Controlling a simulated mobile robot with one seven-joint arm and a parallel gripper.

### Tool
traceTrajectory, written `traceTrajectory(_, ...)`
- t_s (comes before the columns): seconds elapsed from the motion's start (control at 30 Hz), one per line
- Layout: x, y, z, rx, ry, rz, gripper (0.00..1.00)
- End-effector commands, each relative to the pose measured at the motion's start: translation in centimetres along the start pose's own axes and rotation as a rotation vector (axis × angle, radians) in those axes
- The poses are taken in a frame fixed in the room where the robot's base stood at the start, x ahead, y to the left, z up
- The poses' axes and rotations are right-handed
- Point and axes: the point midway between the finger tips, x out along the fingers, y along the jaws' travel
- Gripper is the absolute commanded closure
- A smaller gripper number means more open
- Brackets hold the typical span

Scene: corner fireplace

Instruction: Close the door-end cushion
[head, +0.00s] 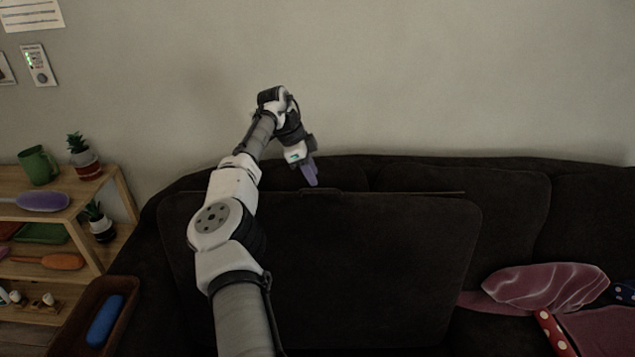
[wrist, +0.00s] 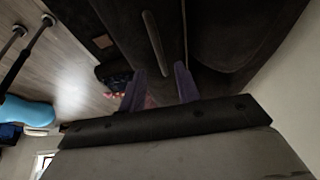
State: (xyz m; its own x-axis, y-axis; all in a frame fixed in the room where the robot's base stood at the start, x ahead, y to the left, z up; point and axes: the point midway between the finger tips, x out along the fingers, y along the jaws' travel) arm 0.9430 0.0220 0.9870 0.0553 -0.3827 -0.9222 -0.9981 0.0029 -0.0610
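The door-end cushion (head: 370,270) is a dark, wide panel standing raised on the left part of the dark sofa. A small dark handle (head: 320,191) sits on its top edge. My gripper (head: 309,180) hangs with its purple fingers pointing down, just above or behind that top edge near the handle. In the wrist view my gripper (wrist: 161,88) has its two purple fingers apart, with nothing seen held between them. Dark upholstery (wrist: 205,50) lies beyond the fingertips. I cannot tell whether the fingers touch the cushion. My arm hides the cushion's left part.
A wooden shelf (head: 118,185) with plants and a green mug (head: 38,165) stands at left. A brown box holding a blue object (head: 105,321) is at the sofa's left end. A pink pillow (head: 545,285) lies on the right.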

Motion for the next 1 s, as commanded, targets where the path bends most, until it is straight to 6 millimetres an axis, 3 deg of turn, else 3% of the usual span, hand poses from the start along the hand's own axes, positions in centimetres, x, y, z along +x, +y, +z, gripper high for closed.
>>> traceTrajectory(0.1,1.9,0.1,-0.1,-0.001,0.000,0.003,0.67)
traceTrajectory(0.3,3.9,0.0,-0.1,0.000,0.000,0.000,0.67)
traceTrajectory(0.63,4.4,0.0,-0.1,0.000,0.000,-0.001,0.67)
traceTrajectory(0.9,4.4,0.0,-0.1,0.000,0.000,-0.001,1.00)
traceTrajectory(1.0,4.4,0.0,-0.1,0.000,0.000,-0.001,1.00)
